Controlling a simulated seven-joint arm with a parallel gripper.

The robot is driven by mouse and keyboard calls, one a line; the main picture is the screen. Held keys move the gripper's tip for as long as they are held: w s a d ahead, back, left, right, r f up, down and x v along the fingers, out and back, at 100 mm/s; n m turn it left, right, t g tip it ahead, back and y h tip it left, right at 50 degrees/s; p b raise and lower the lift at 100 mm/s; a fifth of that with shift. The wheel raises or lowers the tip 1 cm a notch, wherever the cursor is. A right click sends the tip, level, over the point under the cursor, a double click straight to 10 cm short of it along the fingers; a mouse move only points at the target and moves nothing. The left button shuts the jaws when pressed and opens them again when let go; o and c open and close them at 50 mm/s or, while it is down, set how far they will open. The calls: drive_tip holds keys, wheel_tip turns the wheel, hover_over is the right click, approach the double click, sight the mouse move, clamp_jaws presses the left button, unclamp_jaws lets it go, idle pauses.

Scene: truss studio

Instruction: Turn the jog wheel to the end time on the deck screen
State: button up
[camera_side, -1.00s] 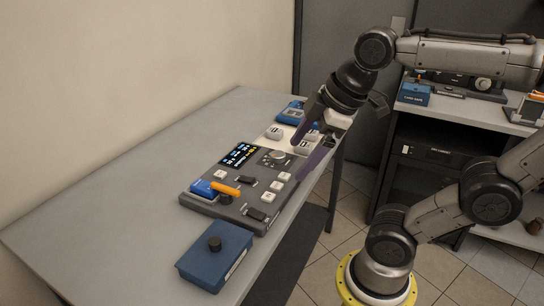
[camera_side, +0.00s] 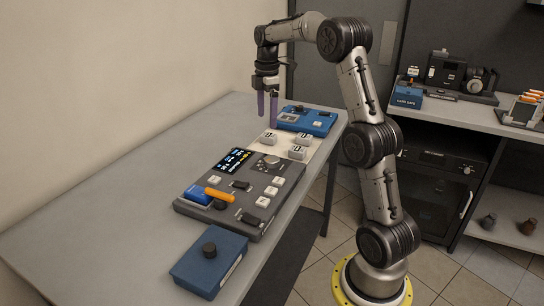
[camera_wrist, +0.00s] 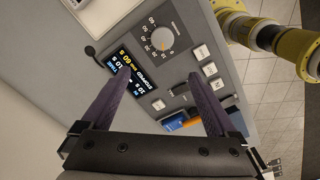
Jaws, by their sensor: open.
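The grey deck (camera_side: 225,222) lies on the table, with a dark screen (camera_side: 235,161) and a round grey jog wheel (camera_side: 271,162) on its far part. In the wrist view the jog wheel (camera_wrist: 162,43) has a printed number scale around it. The screen (camera_wrist: 130,78) there shows "STOPPED", a yellow "60 s" and white "10 s" lines.
White buttons (camera_side: 263,202), an orange bar (camera_side: 220,194) and a blue block (camera_side: 197,194) sit on the deck. White cubes (camera_side: 298,153) stand near a blue device (camera_side: 306,120) at the far end. A blue box (camera_side: 208,270) with a black knob stands nearest. The table's left side is clear.

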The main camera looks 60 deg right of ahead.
sight(272, 158)
drive_tip(key=f, duration=0.5)
drive_tip(key=d+f, duration=0.1)
drive_tip(key=f, duration=0.4)
drive_tip(key=s+f, duration=0.1)
drive_tip(key=f, duration=0.4)
drive_tip(key=shift+d+f, duration=0.15)
drive_tip(key=shift+d, duration=0.05)
drive_tip(key=c, duration=1.4)
drive_tip(key=shift+m, duration=0.3)
